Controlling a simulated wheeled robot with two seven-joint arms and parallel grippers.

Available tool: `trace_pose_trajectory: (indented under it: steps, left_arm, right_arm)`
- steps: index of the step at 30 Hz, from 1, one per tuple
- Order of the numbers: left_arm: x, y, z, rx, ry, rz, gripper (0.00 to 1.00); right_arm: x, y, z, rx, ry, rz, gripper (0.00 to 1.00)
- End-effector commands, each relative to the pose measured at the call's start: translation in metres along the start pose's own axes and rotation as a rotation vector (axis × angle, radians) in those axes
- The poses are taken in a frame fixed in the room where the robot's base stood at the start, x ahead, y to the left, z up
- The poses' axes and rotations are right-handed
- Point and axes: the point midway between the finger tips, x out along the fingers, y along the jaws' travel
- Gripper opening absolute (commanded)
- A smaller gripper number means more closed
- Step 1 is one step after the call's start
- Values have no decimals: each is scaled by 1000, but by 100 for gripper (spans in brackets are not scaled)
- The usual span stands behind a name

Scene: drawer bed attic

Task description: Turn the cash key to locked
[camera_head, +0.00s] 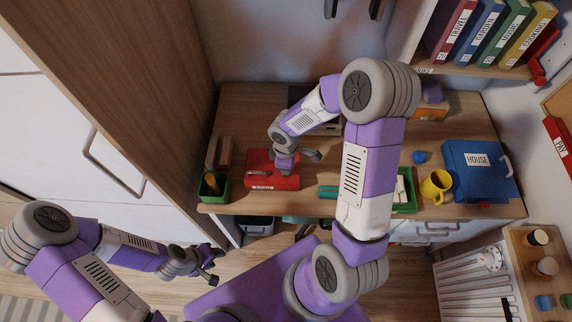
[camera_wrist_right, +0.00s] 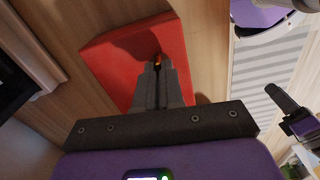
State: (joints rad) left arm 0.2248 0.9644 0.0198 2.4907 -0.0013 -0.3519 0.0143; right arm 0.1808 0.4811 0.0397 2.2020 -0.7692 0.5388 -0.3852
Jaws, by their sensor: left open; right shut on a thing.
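The red cash box (camera_head: 272,171) sits on the wooden desk at the front left, with a small label on its front edge. It also shows in the right wrist view (camera_wrist_right: 110,62). My right gripper (camera_wrist_right: 158,68) points down at the box lid, its fingers together on a small orange-brass thing, likely the key (camera_wrist_right: 158,58); the fingers hide most of it. I cannot tell which way the key is turned. In the head view the right gripper (camera_head: 287,168) is over the box. My left gripper (camera_head: 214,263) is open and empty, low in front of the desk.
A green pot (camera_head: 213,185) stands left of the box. A blue HOUSE box (camera_head: 478,170), a yellow mug (camera_head: 436,186) and a green tray (camera_head: 405,204) are to the right on the desk (camera_head: 240,120). A bookshelf with binders is above right.

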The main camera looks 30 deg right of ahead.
Motion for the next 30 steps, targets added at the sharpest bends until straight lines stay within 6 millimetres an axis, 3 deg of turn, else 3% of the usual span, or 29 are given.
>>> trace_pose_trajectory:
  steps: [9, 24, 25, 30]
  left_arm:
    - [-4, 2, 0, 0, 0, 0, 43]
    - [-5, 2, 0, 0, 0, 0, 43]
    - [-5, 2, 0, 0, 0, 0, 43]
    - [-5, 2, 0, 0, 0, 0, 43]
  right_arm:
    - [0, 0, 0, -104, 2, 1, 0]
    - [0, 0, -1, -122, 1, 1, 0]
    - [0, 0, -1, -122, 1, 1, 10]
    - [0, 0, 0, -120, 1, 1, 33]
